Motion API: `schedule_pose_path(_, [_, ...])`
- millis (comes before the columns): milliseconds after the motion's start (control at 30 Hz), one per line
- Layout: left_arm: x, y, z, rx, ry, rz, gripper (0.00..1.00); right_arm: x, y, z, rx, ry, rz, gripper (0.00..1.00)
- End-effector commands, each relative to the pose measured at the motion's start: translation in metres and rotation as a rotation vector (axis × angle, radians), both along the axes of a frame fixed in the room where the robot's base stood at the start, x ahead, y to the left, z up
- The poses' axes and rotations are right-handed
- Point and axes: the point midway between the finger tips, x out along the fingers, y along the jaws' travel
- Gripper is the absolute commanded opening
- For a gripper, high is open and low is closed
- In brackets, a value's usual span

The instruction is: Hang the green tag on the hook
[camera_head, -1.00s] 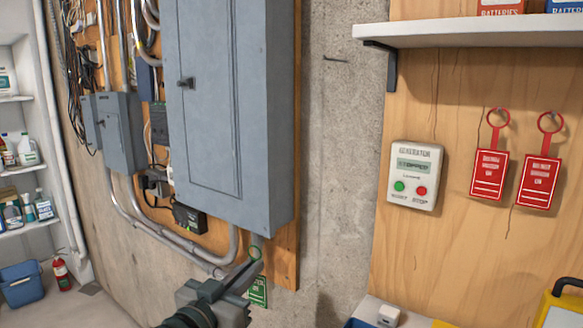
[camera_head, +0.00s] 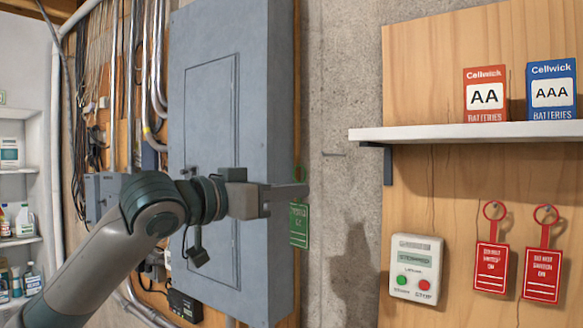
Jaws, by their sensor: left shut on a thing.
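My left gripper (camera_head: 292,190) is shut on the green tag (camera_head: 299,227) in the head view. A thin dark hook (camera_head: 333,155) sticks out of the bare concrete wall, right of the grey panel box. In the picture, the gripper and tag are to the left of the hook and a little lower, with the tag apart from it. The distance in depth is hard to tell. My right gripper is not in view.
The large grey panel box (camera_head: 203,110) stands behind my left arm. On the wooden board, a white shelf (camera_head: 470,133) holds two battery boxes. Below it are a generator control (camera_head: 415,268) and two hanging red tags (camera_head: 490,267) (camera_head: 542,274). The concrete around the hook is clear.

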Motion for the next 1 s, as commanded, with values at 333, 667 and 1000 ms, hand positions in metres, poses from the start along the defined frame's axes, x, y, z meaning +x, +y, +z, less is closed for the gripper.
schedule_pose_path(333, [-0.017,-0.002,0.04,0.001,0.002,-0.023,0.0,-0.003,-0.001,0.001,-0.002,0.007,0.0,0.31])
schedule_pose_path(667, [-0.017,-0.002,0.04,0.0,0.001,-0.023,0.0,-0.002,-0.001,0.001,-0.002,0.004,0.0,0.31])
schedule_pose_path(1000, [-0.018,-0.002,0.039,0.0,0.001,-0.022,0.0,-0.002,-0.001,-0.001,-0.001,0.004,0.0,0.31])
